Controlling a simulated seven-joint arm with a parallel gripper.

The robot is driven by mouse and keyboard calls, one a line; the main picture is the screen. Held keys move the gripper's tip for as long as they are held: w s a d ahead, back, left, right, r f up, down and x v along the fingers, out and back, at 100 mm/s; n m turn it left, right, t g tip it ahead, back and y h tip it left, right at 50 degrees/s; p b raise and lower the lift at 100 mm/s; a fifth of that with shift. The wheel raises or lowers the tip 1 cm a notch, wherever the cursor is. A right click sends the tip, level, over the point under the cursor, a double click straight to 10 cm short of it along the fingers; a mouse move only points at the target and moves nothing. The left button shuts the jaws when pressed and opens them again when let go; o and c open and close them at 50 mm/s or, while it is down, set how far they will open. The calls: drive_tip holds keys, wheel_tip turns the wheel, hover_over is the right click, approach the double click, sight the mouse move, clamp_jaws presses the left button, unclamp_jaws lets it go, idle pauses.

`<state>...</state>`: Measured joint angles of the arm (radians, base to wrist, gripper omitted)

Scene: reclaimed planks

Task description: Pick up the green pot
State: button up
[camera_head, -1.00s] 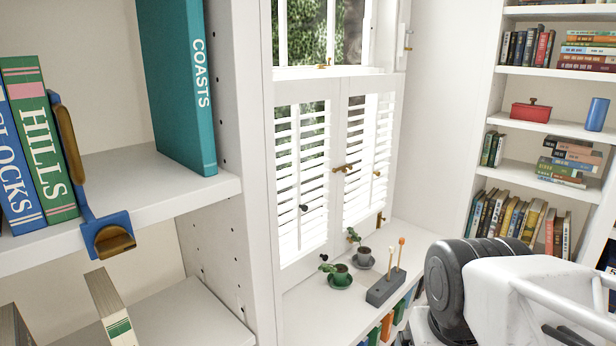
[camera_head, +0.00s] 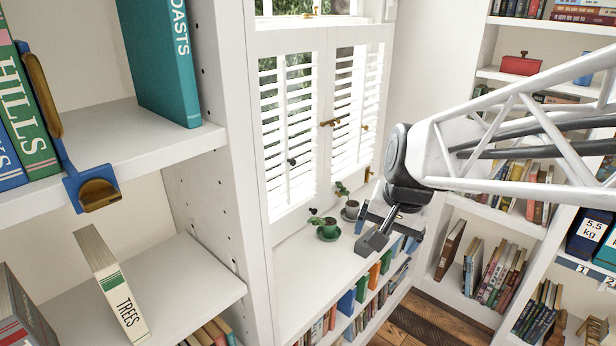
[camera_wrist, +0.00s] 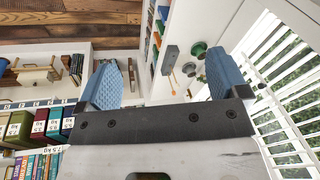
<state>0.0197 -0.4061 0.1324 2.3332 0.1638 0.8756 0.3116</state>
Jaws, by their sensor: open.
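The green pot (camera_head: 328,231) stands on its green saucer on the white sill below the shuttered window, with a small plant in it. It also shows in the wrist view (camera_wrist: 198,48), left of the right finger. A dark grey pot (camera_head: 352,210) on a saucer stands behind it to the right. My gripper (camera_head: 390,218) is to the right of the green pot, apart from it, above the grey block. In the wrist view my gripper (camera_wrist: 164,68) has its two blue fingers wide apart, with nothing held between them.
The grey block (camera_head: 372,242) with upright sticks (camera_wrist: 190,70) is right of the green pot, near the sill's front edge. The shuttered window (camera_head: 320,125) bounds the back. A white bookcase (camera_head: 245,170) stands left. Sill in front of the pot is clear.

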drive_tip(key=w+a+f+m+y, duration=0.1)
drive_tip(key=w+f+m, duration=0.15)
drive_tip(key=w, duration=0.55)
drive_tip(key=w+f+m, duration=0.1)
drive_tip(key=w+m, duration=0.2)
drive_tip(key=w, duration=0.4)
drive_tip(key=m+t+y, duration=0.1)
drive_tip(key=m+y, duration=0.2)
drive_tip(key=m, duration=1.2)
hover_over(329, 223)
drive_tip(key=s+d, duration=0.3)
wheel_tip(329, 223, down, 28)
drive_tip(key=shift+d+f, duration=0.15)
drive_tip(key=shift+f+n, duration=0.1)
drive_tip(key=shift+n, duration=0.15)
drive_tip(key=shift+x, duration=1.25)
drive_tip(key=shift+x, duration=2.6)
